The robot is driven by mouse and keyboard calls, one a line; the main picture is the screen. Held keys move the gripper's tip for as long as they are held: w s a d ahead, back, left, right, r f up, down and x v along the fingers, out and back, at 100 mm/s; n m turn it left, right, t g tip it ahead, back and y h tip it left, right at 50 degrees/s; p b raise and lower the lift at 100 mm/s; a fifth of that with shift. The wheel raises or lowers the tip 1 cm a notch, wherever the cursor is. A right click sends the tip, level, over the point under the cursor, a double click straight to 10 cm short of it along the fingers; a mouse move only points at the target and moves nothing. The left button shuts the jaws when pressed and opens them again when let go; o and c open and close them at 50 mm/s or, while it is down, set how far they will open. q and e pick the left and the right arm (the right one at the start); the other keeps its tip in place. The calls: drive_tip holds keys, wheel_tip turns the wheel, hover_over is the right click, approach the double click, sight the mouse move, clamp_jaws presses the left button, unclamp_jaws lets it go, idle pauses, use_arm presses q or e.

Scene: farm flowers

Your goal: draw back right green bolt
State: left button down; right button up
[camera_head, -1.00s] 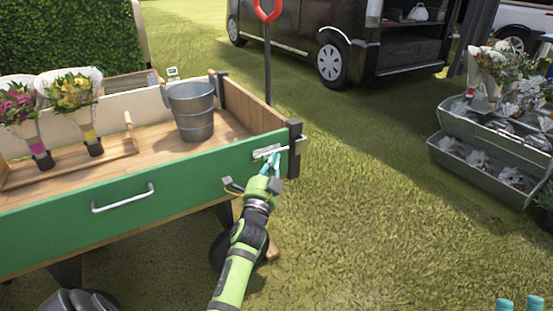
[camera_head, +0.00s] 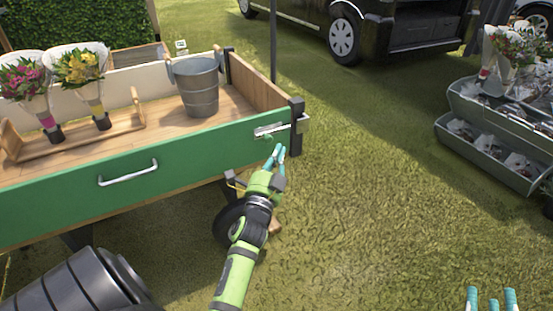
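The silver bolt (camera_head: 271,130) sits at the right end of the cart's green side panel (camera_head: 215,148), beside the dark corner post (camera_head: 296,127). A small green part shows just under it. My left gripper (camera_head: 279,149) is just below and right of the bolt, with its teal fingertips a little apart and nothing seen between them. It looks clear of the bolt, though the exact gap in depth is hard to tell. My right gripper (camera_head: 491,299) shows only its spread teal fingertips at the bottom right edge, empty and far from the cart.
A metal bucket (camera_head: 197,88) and two bouquets in a wooden rack (camera_head: 130,123) stand in the cart. A silver handle (camera_head: 128,173) is on the green panel. A grey tiered flower stand (camera_head: 484,150) is at the right. Grass between is clear.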

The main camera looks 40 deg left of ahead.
use_arm(q)
drive_tip(key=shift+v, duration=1.25)
use_arm(e)
drive_tip(key=shift+w+d+f+g, duration=0.1)
drive_tip(key=shift+d+f+g, duration=0.1)
drive_tip(key=shift+f, duration=0.2)
drive_tip(key=shift+d+f+g, duration=0.1)
drive_tip(key=shift+f+g, duration=0.1)
drive_tip(key=shift+f, duration=0.2)
